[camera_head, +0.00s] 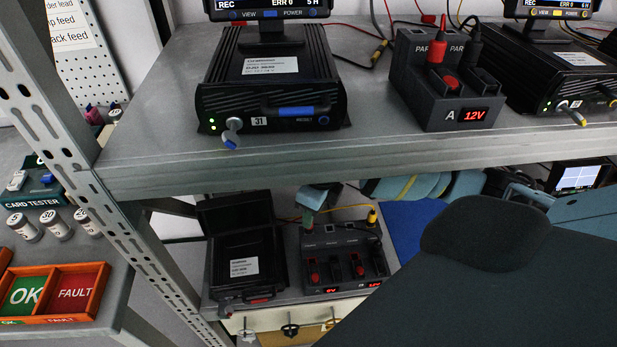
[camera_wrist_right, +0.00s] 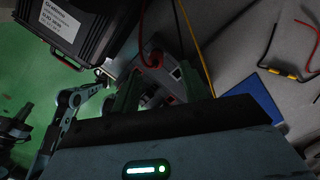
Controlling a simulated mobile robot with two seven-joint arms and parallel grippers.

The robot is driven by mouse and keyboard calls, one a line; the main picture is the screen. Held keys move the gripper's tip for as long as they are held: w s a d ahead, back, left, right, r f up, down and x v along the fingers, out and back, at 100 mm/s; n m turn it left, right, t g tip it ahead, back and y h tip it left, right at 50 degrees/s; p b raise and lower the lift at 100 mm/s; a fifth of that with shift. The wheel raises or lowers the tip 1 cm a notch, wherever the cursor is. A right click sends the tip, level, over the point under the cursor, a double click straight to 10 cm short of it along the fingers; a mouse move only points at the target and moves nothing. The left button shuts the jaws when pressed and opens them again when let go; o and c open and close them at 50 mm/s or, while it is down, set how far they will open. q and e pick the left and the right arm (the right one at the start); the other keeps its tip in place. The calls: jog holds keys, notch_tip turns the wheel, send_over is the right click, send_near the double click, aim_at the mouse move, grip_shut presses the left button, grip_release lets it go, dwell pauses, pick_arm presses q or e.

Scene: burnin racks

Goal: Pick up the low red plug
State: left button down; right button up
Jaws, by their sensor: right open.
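In the right wrist view, a red plug (camera_wrist_right: 153,61) with a red lead stands in a grey power block (camera_wrist_right: 183,88). My right gripper (camera_wrist_right: 157,88) is open, with its green fingers reaching toward the block on either side of the plug's line. I cannot tell whether they touch it. In the head view the power block (camera_head: 341,262) is on the lower shelf, right of a black unit (camera_head: 243,262). My right gripper (camera_head: 309,208) shows above the block's back edge. The low red plug is not clearly visible there. My left gripper is not in view.
The upper shelf (camera_head: 180,105) overhangs the lower one. It carries a black recorder (camera_head: 272,92) and another power block (camera_head: 440,90) with a red plug (camera_head: 446,80). A yellow lead (camera_wrist_right: 191,38) passes near my right fingers. An OK/FAULT tray (camera_head: 58,267) is at left.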

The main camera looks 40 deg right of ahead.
jog(key=shift+w+a+f, duration=0.15)
jog(key=shift+f, duration=0.7)
jog(key=shift+w+a+f, duration=0.1)
jog(key=shift+f, duration=0.75)
jog(key=shift+w+a+f, duration=0.15)
jog(key=shift+f, duration=0.7)
jog(key=c, duration=0.9)
